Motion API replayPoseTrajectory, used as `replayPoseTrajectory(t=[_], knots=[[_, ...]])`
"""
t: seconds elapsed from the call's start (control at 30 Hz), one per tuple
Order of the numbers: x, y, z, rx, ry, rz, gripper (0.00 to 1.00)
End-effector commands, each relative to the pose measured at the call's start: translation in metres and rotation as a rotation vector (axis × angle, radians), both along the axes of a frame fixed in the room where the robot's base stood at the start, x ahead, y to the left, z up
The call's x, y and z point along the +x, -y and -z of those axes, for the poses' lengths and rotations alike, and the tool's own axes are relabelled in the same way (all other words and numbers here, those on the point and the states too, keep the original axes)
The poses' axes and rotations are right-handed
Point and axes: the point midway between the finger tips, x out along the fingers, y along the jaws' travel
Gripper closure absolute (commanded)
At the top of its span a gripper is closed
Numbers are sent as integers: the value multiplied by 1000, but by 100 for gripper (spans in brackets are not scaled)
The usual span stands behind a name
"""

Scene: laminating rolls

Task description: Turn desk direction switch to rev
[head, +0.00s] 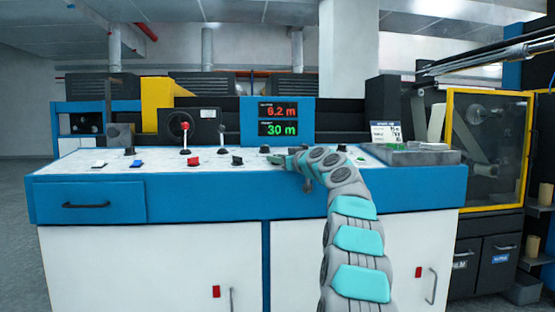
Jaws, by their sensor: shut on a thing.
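The white-topped blue control desk (190,200) spans the middle of the head view. My gripper (293,164) is low over its top, right of centre, beside the display's foot. It is shut on a small control at the desk top, which the gripper and wrist mostly hide; this appears to be the desk direction switch. Its position and any rev marking cannot be read. Several black knobs show on the desk, among them one behind the gripper (266,150) and one to its left (237,160).
A red-knobbed lever (185,132), a red button (194,161), and white (98,164) and blue (136,163) switches stand to the left. A display (278,119) reads 6.2 m and 30 m. A grey box (420,156) sits at the right end of the desk.

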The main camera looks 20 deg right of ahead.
Motion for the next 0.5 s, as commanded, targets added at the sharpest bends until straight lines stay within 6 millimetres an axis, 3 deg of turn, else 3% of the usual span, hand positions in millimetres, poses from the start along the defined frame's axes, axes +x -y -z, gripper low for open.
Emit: replayPoseTrajectory(t=[0.5], knots=[[1, 0, -1, -16, -2, -73, 100]])
